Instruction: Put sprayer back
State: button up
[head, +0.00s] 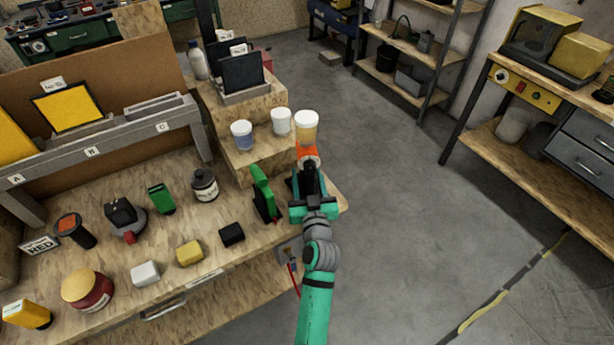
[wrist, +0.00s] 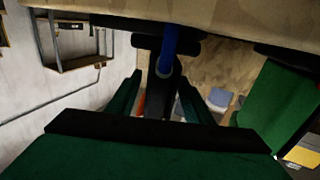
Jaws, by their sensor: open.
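What looks like the sprayer, a black body with an orange-and-white end (head: 308,157), is at the right end of the bench in the head view, just in front of the amber-filled jar. My gripper (head: 308,182) is open, its two green fingers on either side of the black part. In the wrist view a black piece with a blue stem (wrist: 170,42) lies between the open fingers (wrist: 160,82). I cannot tell whether the fingers touch it. My gripper hides much of its lower part.
An upright green item (head: 263,194) stands close left of my gripper. White (head: 281,121), blue-filled (head: 241,135) and amber-filled (head: 307,128) jars stand on a wooden step behind. The floor to the right is clear.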

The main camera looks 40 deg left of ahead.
jog(key=v, duration=1.2)
jog(key=shift+d+f, duration=0.1)
jog(key=s+d+f+m+t+h, duration=0.1)
jog(key=s+d+f+m+h, duration=0.3)
jog(key=d, duration=0.5)
jog(key=s+d+f+m+t+h, duration=0.1)
jog(key=s+d+f+m+h, duration=0.1)
jog(key=s+d+f+h, duration=0.5)
jog(key=s+d+r+m+h, duration=0.1)
jog(key=s+d+r, duration=0.1)
jog(key=s+d, duration=0.4)
jog(key=s+d+r+m, duration=0.2)
jog(key=s+d, duration=0.4)
jog(key=s, duration=0.5)
jog(key=shift+d+r+t+h, duration=0.3)
jog(key=shift+d+r+h, duration=0.1)
jog(key=shift+r, duration=0.2)
jog(key=shift+s, duration=0.1)
